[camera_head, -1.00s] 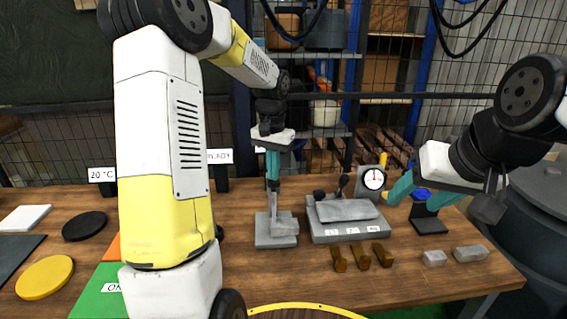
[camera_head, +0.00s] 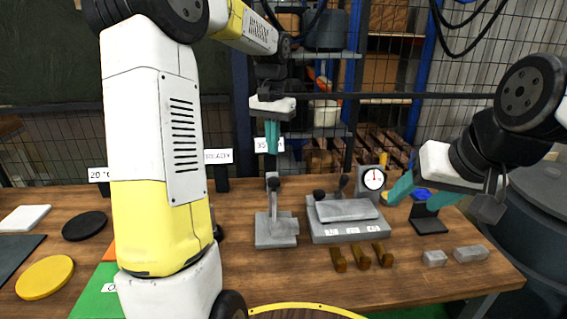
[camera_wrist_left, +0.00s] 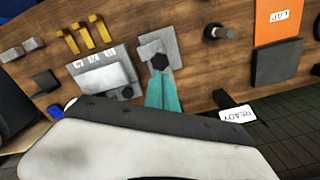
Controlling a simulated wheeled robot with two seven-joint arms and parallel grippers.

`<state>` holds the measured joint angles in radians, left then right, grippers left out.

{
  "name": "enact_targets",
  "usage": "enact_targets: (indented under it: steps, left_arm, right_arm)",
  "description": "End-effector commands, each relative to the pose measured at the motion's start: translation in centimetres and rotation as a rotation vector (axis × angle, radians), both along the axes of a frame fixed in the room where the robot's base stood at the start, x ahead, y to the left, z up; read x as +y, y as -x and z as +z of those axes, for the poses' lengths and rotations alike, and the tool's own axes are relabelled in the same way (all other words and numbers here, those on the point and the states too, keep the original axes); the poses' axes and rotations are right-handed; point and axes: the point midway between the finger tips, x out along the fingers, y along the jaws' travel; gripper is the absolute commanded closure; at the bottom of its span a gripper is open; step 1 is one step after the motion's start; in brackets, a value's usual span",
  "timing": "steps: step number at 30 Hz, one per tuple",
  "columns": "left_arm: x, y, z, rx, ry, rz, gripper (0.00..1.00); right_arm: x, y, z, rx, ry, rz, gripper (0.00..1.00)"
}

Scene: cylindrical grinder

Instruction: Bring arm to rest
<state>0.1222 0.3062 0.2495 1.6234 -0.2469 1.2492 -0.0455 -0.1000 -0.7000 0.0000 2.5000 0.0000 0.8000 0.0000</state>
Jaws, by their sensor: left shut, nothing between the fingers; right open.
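My left gripper (camera_head: 271,137) hangs above the table at the back middle, its teal fingers pointing down, shut and empty. In the left wrist view its teal fingers (camera_wrist_left: 163,95) are together, near the grey lever stand. That stand (camera_head: 276,230) is on the table below the gripper, with a dark-knobbed upright lever; the fingers are apart from it in the head view. My right gripper (camera_head: 418,190) is at the right above the table, its teal fingers spread open and empty.
A grey fixture (camera_head: 345,232) with levers and a dial gauge (camera_head: 372,179) stand right of the lever stand. Brown pieces (camera_head: 361,257) and grey blocks (camera_head: 470,253) lie in front. Discs, mats and signs are at left. A wire fence (camera_head: 60,150) stands behind.

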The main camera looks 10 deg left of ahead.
Motion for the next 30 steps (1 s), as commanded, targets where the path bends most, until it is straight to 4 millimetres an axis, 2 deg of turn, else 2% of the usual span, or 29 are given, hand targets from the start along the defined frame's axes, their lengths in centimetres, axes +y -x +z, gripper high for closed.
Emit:
enact_targets:
  steps: [3, 12, 16, 20, 24, 30]
  left_arm:
    - [0.0, 0.0, 0.6, -0.001, 0.000, 0.000, 1.00]
    - [0.0, 0.1, 0.7, -0.001, 0.000, 0.001, 1.00]
    - [-0.2, 1.2, 1.7, -0.029, 0.001, 0.005, 1.00]
    - [-0.6, 4.6, 3.8, -0.102, 0.010, 0.020, 1.00]
    - [-0.9, 9.7, 5.7, -0.207, 0.038, 0.053, 1.00]
    - [-1.4, 16.9, 6.2, -0.357, 0.114, 0.110, 1.00]
  right_arm:
    - [0.0, 0.0, 0.0, 0.000, 0.000, 0.000, 0.43]
    - [0.0, 0.0, 0.0, 0.000, 0.000, 0.000, 0.43]
    - [0.0, 0.0, 0.0, 0.000, 0.000, 0.000, 0.43]
    - [0.0, 0.0, 0.0, 0.000, 0.000, 0.000, 0.43]
    - [0.0, 0.0, 0.0, 0.000, 0.000, 0.000, 0.43]
    - [0.0, 0.0, 0.0, 0.000, 0.000, 0.000, 0.43]
